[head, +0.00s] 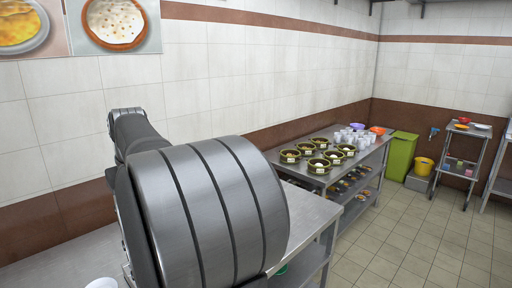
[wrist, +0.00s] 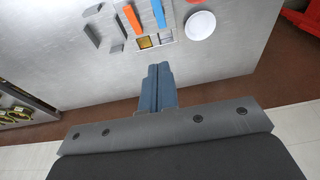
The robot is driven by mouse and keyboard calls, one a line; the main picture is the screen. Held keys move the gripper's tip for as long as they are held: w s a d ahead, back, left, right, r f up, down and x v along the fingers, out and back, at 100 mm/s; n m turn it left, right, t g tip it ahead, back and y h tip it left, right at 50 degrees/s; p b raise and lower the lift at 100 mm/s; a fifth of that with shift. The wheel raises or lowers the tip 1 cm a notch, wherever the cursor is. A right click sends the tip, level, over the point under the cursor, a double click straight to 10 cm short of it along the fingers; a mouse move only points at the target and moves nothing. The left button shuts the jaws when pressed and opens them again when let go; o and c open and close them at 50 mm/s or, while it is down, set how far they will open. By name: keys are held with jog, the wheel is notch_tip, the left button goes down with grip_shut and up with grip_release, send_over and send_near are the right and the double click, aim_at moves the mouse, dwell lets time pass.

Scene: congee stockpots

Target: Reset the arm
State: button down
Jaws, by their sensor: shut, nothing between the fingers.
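My gripper (wrist: 158,72) shows in the wrist view, its two blue-grey fingers pressed together with nothing between them. It is over the front part of a grey metal counter (wrist: 70,50), apart from the things lying there. In the head view the large grey links of my arm fill the centre left, and the gripper itself cannot be made out.
Beyond the fingertips are a small partitioned tray (wrist: 172,38), an orange piece (wrist: 132,19), a blue piece (wrist: 158,13), grey brackets (wrist: 92,35) and a white bowl (wrist: 200,25). A steel table (head: 330,177) holds several steamers and white cups. Tiled floor (head: 420,235) is open at right.

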jog(key=x, duration=0.5)
jog(key=shift+s+d, duration=0.35)
jog(key=shift+s, duration=0.05)
jog(key=c, duration=1.8)
grip_release()
jog(key=shift+w, duration=0.15)
jog(key=shift+c, duration=0.2)
jog(key=o, duration=1.4)
jog(key=shift+g+h, duration=0.3)
jog(key=w+d, duration=0.1)
jog(key=w, duration=0.1)
jog(key=w+d, duration=0.1)
jog(key=w, duration=0.1)
jog(key=w+d, duration=0.1)
jog(key=w, duration=0.2)
jog(key=shift+d+f, duration=0.1)
jog(key=shift+f, duration=0.25)
jog(key=o, duration=0.4)
jog(key=shift+w+d+f, duration=0.15)
jog(key=shift+w+f, duration=0.05)
jog(key=shift+w, duration=0.05)
jog(key=shift+c, duration=0.2)
jog(key=shift+o, duration=0.4)
notch_tip(320, 180, down, 10)
jog(key=w+a, duration=0.1)
jog(key=shift+r, duration=0.25)
